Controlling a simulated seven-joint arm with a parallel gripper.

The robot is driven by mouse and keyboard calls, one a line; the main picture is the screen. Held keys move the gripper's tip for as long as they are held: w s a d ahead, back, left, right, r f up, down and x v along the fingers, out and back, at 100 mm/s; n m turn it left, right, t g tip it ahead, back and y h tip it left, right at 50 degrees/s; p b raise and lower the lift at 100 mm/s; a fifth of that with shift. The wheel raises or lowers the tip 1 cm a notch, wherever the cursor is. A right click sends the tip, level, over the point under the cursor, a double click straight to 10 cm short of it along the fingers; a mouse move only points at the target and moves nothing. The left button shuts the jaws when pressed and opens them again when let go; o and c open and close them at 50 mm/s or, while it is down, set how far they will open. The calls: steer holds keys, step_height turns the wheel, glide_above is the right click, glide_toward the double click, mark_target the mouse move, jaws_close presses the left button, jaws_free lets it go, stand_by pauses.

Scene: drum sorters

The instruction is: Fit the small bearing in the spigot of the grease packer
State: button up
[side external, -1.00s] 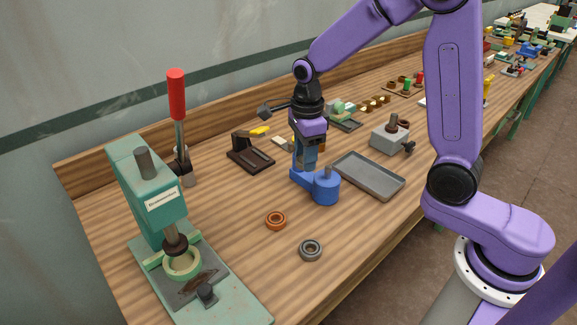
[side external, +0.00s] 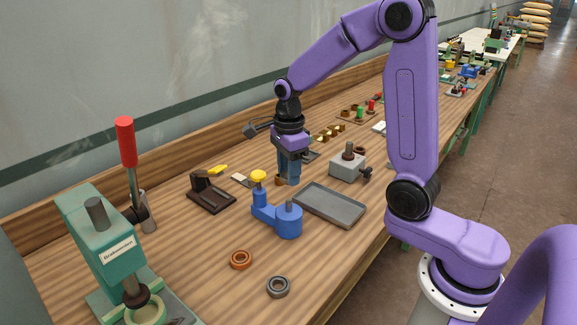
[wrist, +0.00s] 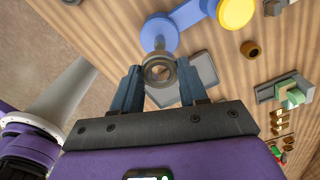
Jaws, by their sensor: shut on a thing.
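My gripper (wrist: 160,86) is shut on a small grey ring-shaped bearing (wrist: 149,74), which sits between the blue fingertips with its hole visible in the wrist view. In the side view my gripper (side external: 288,182) hangs above the bench behind the blue fixture, and the bearing cannot be made out. The blue fixture (side external: 277,219), apparently the grease packer, has a round pot with an upright grey spigot (side external: 289,204) and a yellow knob (side external: 258,177) on its arm. In the wrist view, the bearing partly overlaps the pot (wrist: 160,31); it looks apart from the spigot.
A grey tray (side external: 330,206) lies right of the fixture. An orange ring (side external: 240,260) and a grey ring (side external: 279,287) lie in front. A green press (side external: 97,235), a dark stand (side external: 211,197) and a grey block (side external: 346,167) stand around. A brown bushing (wrist: 250,49) is near the knob.

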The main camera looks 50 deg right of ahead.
mark_target(289, 199)
steer(key=shift+f, duration=2.4)
steer(key=shift+f, duration=2.35)
steer(key=o, duration=1.2)
steer(key=shift+r, duration=0.1)
step_height(289, 199, up, 17)
steer(key=shift+r, duration=0.1)
